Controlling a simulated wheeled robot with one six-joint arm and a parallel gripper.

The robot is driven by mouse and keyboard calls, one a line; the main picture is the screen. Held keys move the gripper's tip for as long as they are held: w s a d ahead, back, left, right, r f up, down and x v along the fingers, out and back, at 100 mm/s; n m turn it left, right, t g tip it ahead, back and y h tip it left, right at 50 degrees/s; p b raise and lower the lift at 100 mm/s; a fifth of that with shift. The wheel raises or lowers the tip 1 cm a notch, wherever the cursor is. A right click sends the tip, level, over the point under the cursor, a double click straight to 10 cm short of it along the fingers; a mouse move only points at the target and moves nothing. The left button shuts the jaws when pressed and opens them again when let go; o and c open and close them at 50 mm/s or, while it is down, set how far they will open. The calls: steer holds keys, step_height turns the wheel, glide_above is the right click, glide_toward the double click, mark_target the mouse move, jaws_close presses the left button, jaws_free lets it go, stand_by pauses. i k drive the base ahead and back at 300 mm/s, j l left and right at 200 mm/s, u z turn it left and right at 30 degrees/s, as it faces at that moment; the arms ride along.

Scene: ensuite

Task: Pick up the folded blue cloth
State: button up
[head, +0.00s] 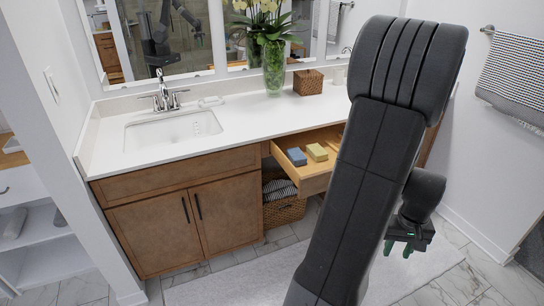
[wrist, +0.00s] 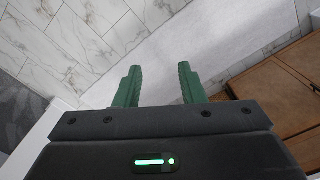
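The folded blue cloth (head: 297,156) lies in the open wooden drawer (head: 314,184) under the counter, just left of a folded yellow cloth (head: 317,152). My gripper (head: 400,246) hangs to the right of the drawer in the head view, above the floor and apart from the cloth. In the wrist view my gripper (wrist: 158,84) has its two green fingers spread, with nothing between them. The wrist view shows floor and cabinet front but no blue cloth. My arm hides the right part of the drawer in the head view.
The white counter (head: 240,115) holds a sink (head: 172,130), a vase of flowers (head: 274,68) and a woven box (head: 308,82). A basket (head: 284,208) stands below, left of the drawer. A pale rug (head: 235,283) covers open floor in front.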

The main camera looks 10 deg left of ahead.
mark_target(295, 155)
steer(key=i+u, duration=0.45)
steer(key=i+l+u, duration=0.1)
steer(key=i+u, duration=0.35)
steer(key=i+l, duration=0.15)
steer(key=i, duration=0.25)
steer(key=i+l, duration=0.2)
steer(key=i, duration=0.2)
steer(key=i+j+u, duration=0.05)
